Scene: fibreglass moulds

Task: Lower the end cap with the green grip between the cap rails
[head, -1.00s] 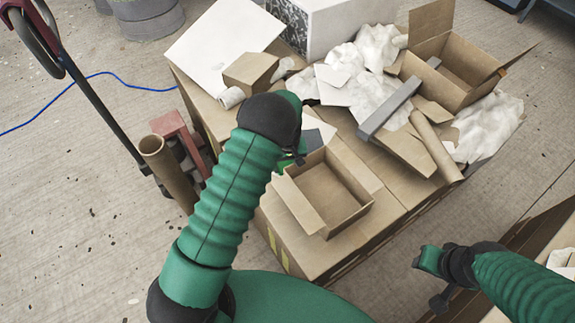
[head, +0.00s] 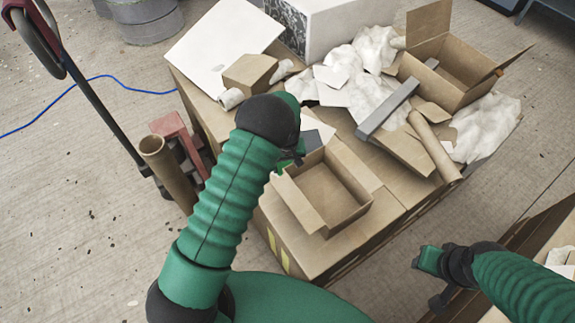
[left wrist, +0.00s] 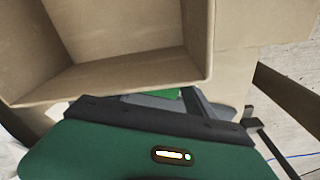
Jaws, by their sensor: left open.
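My left gripper (head: 291,165) is beside the left edge of a small open carton, mostly hidden by my own arm. It is open. A dark grey piece (head: 313,140) lies just beyond it, partly hidden. In the left wrist view a small green patch (left wrist: 163,94), possibly the green grip, shows with grey parts behind the dark edge of my wrist. Most of it is hidden, and I cannot tell whether a finger touches it. The cap rails cannot be made out. My right gripper (head: 434,280) hangs at the lower right, away from the cartons; its jaws are unclear.
The small open carton (head: 345,208) stands close to my left gripper and fills the upper left wrist view. A grey bar (head: 388,108), a cardboard tube (head: 435,146), crumpled white sheets and a larger open box (head: 450,75) clutter the top. A pallet jack (head: 85,95) stands left.

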